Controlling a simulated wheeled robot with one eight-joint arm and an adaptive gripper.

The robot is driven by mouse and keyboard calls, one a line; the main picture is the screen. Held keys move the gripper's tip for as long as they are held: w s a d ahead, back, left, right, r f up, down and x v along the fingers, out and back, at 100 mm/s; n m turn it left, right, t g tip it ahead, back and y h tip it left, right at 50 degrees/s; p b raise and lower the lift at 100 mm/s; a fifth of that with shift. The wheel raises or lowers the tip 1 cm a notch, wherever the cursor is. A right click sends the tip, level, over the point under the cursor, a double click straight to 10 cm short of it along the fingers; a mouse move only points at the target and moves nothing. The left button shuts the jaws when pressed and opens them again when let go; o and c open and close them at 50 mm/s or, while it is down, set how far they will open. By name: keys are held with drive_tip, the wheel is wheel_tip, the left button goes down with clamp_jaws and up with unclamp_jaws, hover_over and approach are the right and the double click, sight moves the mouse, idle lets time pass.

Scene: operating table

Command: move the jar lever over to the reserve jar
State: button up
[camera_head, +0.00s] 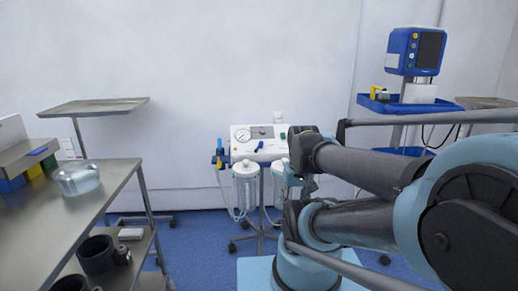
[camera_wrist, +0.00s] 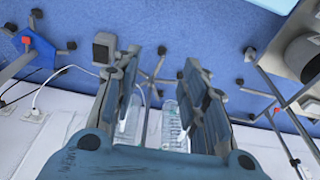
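The white suction unit (camera_head: 275,151) stands against the back wall in the head view, with a round gauge on its face. A small dark blue lever (camera_head: 259,146) sits on its front; I cannot tell clearly which jar it points to. Two clear jars with white lids hang below: the left jar (camera_head: 245,187) and the right jar (camera_head: 279,186), the latter partly hidden by my arm. The wrist view shows clear jars (camera_wrist: 171,125) between and beyond my fingers. My gripper (camera_wrist: 160,67) is open and empty there; the lever is not visible in that view.
A metal table (camera_head: 60,222) with a clear container (camera_head: 77,178) stands at the left. A tray stand (camera_head: 95,106) is behind it. A blue monitor (camera_head: 415,51) on a cart stands at the right. Blue floor is open before the unit's wheeled stand (camera_head: 262,239).

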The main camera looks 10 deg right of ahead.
idle(0.4)
drive_tip(key=shift+s+r, duration=0.15)
drive_tip(key=shift+s, duration=0.05)
drive_tip(key=shift+c, duration=0.6)
drive_tip(key=w+a+r+m+t, duration=0.1)
drive_tip(key=w+r+m, duration=0.1)
drive_tip(key=w+r, duration=0.55)
drive_tip(key=w+a+r+m, duration=0.15)
drive_tip(key=w+r, duration=0.25)
drive_tip(key=w, duration=0.6)
drive_tip(key=w+a+r+m+t+h, duration=0.15)
drive_tip(key=w+a, duration=0.25)
drive_tip(key=w, duration=0.7)
drive_tip(key=w+a+r+m+y, duration=0.1)
drive_tip(key=w+a+r+m, duration=0.2)
drive_tip(key=w, duration=0.8)
drive_tip(key=shift+h, duration=0.25)
drive_tip(key=x, duration=1.7)
drive_tip(key=shift+a, duration=0.1)
